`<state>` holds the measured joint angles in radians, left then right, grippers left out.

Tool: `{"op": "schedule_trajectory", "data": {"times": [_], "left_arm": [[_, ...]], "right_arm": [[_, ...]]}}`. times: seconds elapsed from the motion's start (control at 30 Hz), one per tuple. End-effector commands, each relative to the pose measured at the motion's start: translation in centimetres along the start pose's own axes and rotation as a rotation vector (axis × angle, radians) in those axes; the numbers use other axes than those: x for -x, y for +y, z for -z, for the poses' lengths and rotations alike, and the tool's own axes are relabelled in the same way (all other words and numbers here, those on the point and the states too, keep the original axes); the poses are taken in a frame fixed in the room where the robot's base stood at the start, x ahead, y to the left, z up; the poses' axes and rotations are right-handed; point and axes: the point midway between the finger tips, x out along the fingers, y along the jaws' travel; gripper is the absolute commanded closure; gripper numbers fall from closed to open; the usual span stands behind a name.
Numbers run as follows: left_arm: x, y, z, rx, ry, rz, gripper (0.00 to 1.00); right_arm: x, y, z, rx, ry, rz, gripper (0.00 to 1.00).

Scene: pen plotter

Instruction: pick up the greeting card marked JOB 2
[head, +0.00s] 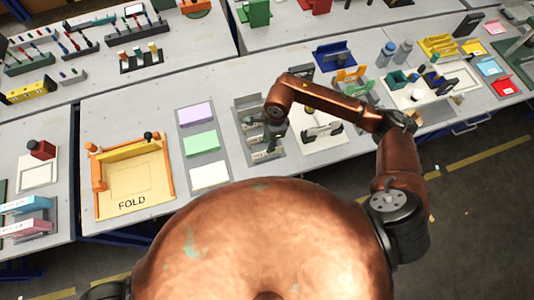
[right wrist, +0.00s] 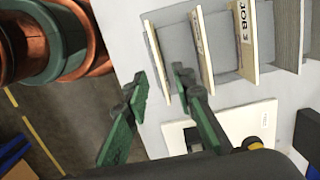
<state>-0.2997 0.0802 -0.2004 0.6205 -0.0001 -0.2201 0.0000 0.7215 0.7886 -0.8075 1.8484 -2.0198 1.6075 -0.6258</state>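My right gripper (head: 266,122) is over the grey card rack (head: 243,104) in the head view. In the right wrist view the same gripper (right wrist: 160,77) is open, with its green-padded fingers apart. The near end of the leftmost cream card (right wrist: 155,58) shows between the fingertips; I cannot tell if either finger touches it. A second upright card (right wrist: 201,48) has small print that I cannot read. A third card (right wrist: 244,38) appears marked JOB 3. I cannot make out which card is JOB 2. My left gripper is out of view.
A white board with a black part (head: 322,128) lies right of the rack. A mat with purple, green and white pads (head: 203,145) and the orange-edged FOLD board (head: 132,188) are to the left. Bare grey table lies between them.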

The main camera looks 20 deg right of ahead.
Motion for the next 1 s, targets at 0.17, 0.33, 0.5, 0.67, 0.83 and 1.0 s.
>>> {"op": "schedule_trajectory", "data": {"times": [0.17,0.33,0.5,0.67,0.83,1.0], "left_arm": [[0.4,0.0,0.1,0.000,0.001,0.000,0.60],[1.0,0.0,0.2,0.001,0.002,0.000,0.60],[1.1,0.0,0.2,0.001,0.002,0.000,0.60],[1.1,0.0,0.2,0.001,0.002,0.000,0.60],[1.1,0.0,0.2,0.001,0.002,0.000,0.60],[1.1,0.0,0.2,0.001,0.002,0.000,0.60]], "right_arm": [[-1.9,0.2,-0.1,-0.001,-0.005,-0.004,0.76],[-4.4,0.2,-0.1,-0.002,-0.007,-0.004,0.76],[-6.0,0.1,-0.1,-0.001,-0.007,-0.001,0.76],[-6.1,0.1,-0.1,-0.001,-0.007,0.000,0.76],[-6.1,0.1,-0.1,-0.001,-0.007,0.000,0.82],[-6.1,0.1,-0.1,-0.001,-0.007,0.000,0.94]]}}
